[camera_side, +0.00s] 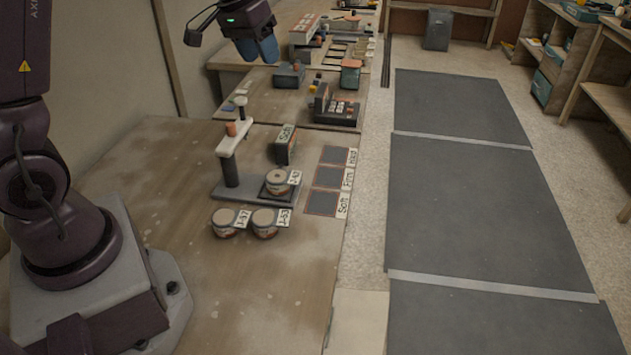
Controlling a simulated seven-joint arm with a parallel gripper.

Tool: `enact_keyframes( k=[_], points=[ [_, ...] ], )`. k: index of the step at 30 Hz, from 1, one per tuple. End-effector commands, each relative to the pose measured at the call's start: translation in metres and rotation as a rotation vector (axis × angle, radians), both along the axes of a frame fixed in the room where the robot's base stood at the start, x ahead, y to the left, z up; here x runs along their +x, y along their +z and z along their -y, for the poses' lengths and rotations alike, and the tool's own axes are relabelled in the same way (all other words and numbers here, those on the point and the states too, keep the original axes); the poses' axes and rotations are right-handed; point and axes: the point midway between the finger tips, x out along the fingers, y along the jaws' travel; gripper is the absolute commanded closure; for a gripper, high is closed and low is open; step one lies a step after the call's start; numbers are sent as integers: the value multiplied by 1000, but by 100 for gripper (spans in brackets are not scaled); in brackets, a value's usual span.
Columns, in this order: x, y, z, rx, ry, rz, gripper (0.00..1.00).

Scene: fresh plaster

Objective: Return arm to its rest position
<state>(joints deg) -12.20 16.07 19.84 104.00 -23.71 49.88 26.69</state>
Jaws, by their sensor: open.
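My gripper (258,50) hangs at the top of the view, high above the far left part of the workbench. It is open, and nothing shows between its fingers. A stand (230,160) with a dark base and a pale top arm is on the near bench. A round jar (277,180) with a pale lid sits on the base's right end. Two similar jars, a left one (225,222) and a right one (265,221), stand in front of it. All are well below and apart from my gripper.
Three dark labelled squares (327,177) lie near the bench's right edge. More benches with devices (337,106) continue behind. The near bench surface (240,290) is clear. Dark floor mats (465,190) lie to the right.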

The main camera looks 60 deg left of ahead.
Motion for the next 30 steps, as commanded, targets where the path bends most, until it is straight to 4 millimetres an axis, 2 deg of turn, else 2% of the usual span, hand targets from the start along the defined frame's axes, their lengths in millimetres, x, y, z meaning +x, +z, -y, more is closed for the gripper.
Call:
enact_keyframes(
  k=[1, 5, 9, 12, 16, 21, 25, 30],
  points=[
    [-12, 7, 17, -12, 0, -6, 52],
    [-49, 23, 61, -23, -8, -26, 52],
    [-97, 36, 107, 8, -50, -22, 52],
    [-131, 42, 132, 54, -95, 0, 52],
    [-165, 45, 153, 126, -170, 54, 52],
    [-186, 53, 168, 184, -249, 141, 52],
    [-189, 63, 172, 193, -264, 189, 52],
    [-188, 64, 173, 191, -268, 193, 52]
  ],
)
